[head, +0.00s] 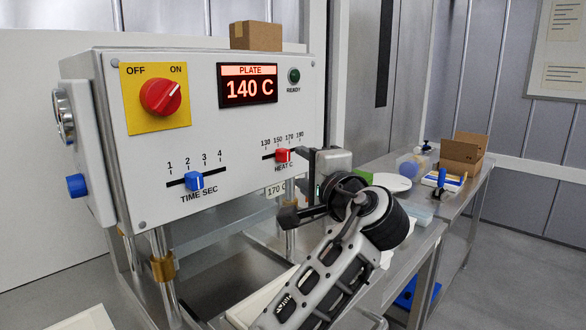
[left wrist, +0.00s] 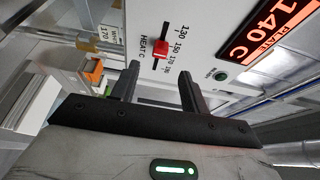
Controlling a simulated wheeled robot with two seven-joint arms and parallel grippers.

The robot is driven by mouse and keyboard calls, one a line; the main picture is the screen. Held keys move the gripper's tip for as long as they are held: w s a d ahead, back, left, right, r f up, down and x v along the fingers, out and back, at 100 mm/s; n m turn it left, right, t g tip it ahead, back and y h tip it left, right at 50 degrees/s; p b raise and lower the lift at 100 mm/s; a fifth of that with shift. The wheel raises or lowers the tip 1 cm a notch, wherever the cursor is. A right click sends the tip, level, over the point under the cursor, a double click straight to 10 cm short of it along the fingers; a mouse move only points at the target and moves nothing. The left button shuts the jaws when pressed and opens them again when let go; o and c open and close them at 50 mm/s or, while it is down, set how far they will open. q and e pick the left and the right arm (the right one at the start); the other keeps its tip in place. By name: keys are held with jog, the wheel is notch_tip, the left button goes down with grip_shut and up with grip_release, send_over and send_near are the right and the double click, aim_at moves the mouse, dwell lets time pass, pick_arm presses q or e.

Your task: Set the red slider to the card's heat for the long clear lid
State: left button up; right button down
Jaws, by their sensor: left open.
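The red slider (head: 283,155) sits on the HEAT C scale of the white machine panel (head: 230,140), near the 150 mark. The slider (left wrist: 161,49) also shows in the left wrist view, ahead of the gap between my fingertips. A small card (head: 276,190) below the panel reads 170 C; in the wrist view the card (left wrist: 105,38) shows 170 with small print above it. My left gripper (head: 302,185) is open and empty, below and right of the slider, apart from it. I cannot make out a long clear lid. My right gripper is out of view.
The PLATE display (head: 248,86) reads 140 C. A red OFF/ON knob (head: 160,96) and a blue TIME SEC slider (head: 194,181) are on the panel.

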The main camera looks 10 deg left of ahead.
pick_arm(q)
jog(key=b+v, duration=0.1)
jog(key=v, duration=0.7)
jog(key=shift+s+d+b, duration=0.25)
jog(key=shift+s+b, duration=0.05)
